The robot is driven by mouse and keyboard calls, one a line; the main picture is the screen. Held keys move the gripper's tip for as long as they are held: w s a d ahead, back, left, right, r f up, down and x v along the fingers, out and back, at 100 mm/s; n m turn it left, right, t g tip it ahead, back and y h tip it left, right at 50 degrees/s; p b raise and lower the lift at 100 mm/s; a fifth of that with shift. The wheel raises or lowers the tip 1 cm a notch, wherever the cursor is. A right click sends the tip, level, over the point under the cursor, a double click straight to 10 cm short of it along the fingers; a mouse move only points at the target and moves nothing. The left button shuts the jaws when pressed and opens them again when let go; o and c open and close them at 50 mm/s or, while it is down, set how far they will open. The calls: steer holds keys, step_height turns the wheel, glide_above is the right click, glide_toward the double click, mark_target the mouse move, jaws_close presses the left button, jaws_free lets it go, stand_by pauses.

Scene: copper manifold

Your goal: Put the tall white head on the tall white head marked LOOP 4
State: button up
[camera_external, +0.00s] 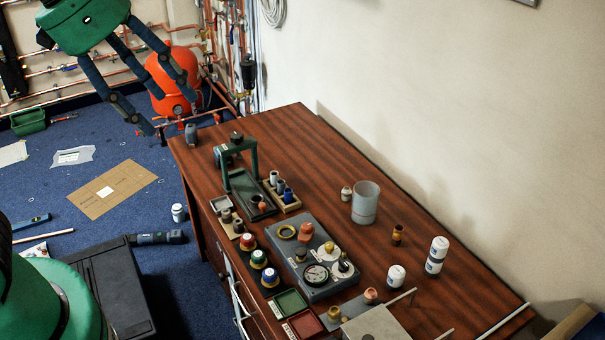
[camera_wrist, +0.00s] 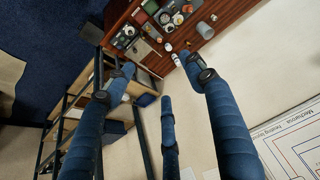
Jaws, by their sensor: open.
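Several white cylindrical heads stand at the right part of the wooden table. One white head (camera_external: 396,276) stands alone near the grey block. Two more, an upper one (camera_external: 439,246) and a lower one (camera_external: 433,266), overlap to its right; I cannot tell whether they are stacked or one behind the other. White heads also show small in the wrist view (camera_wrist: 175,59). No LOOP 4 marking is readable. My gripper (camera_external: 172,113) is open and empty, at the upper left of the external view, far from the heads. Its spread blue fingers fill the wrist view (camera_wrist: 160,74).
A brown fitting (camera_external: 398,233) stands near the white heads. The table's far end is mostly clear. A wall runs behind.

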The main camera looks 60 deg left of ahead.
steer(key=s, duration=0.1)
steer(key=s+f, duration=0.1)
steer(key=s, duration=0.1)
steer(key=s+f, duration=0.1)
steer(key=shift+s+a, duration=0.1)
steer(key=shift+s, duration=0.15)
steer(key=shift+f, duration=0.1)
step_height(320, 180, down, 4)
steer(key=b, duration=0.3)
steer(key=shift+r+b, duration=0.25)
steer(key=shift+b, duration=0.15)
